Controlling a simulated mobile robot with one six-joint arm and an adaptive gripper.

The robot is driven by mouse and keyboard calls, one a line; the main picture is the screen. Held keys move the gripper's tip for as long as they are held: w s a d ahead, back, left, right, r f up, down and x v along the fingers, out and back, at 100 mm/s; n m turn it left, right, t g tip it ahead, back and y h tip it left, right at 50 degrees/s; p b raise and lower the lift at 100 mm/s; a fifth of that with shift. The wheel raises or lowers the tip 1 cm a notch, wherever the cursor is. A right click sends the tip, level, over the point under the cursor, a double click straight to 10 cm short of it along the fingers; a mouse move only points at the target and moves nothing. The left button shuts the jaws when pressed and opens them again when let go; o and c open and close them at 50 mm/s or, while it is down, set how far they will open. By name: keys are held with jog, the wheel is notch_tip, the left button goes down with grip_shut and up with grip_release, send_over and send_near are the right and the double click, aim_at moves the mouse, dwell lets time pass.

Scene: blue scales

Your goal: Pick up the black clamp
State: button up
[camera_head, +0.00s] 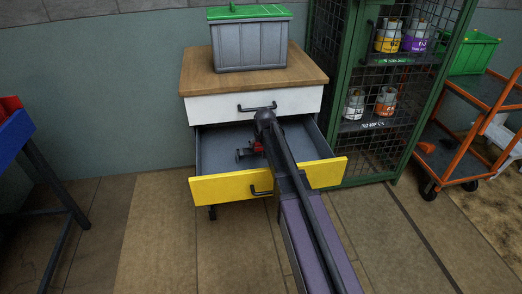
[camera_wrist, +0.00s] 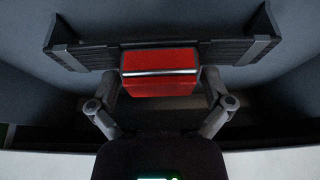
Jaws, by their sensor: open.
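The black clamp (camera_wrist: 232,50) lies across the upper part of the wrist view. It has dark ribbed sections left and right of a red block with a silver line. My gripper (camera_wrist: 161,84) is open, with its two fingers on either side of the red block. I cannot tell whether they touch it. In the head view, my arm reaches over the open drawer with the yellow front (camera_head: 219,188). A small dark and red shape shows inside it, where gripper and clamp are hard to separate. My arm hides part of the drawer.
Drawer walls surround the gripper closely. A grey bin with a green lid (camera_head: 249,43) stands on the wooden cabinet top (camera_head: 200,80). A green mesh cage (camera_head: 385,155) with several gas canisters and an orange trolley (camera_head: 450,165) stand right.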

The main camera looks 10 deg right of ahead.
jog(key=c, duration=1)
jog(key=shift+r, duration=0.2)
notch_tip(320, 180, up, 10)
jog(key=p, duration=1)
jog(key=shift+f, duration=0.2)
jog(key=shift+r, duration=0.15)
notch_tip(320, 180, up, 21)
jog(key=p, duration=2.1)
jog(key=shift+f, duration=0.2)
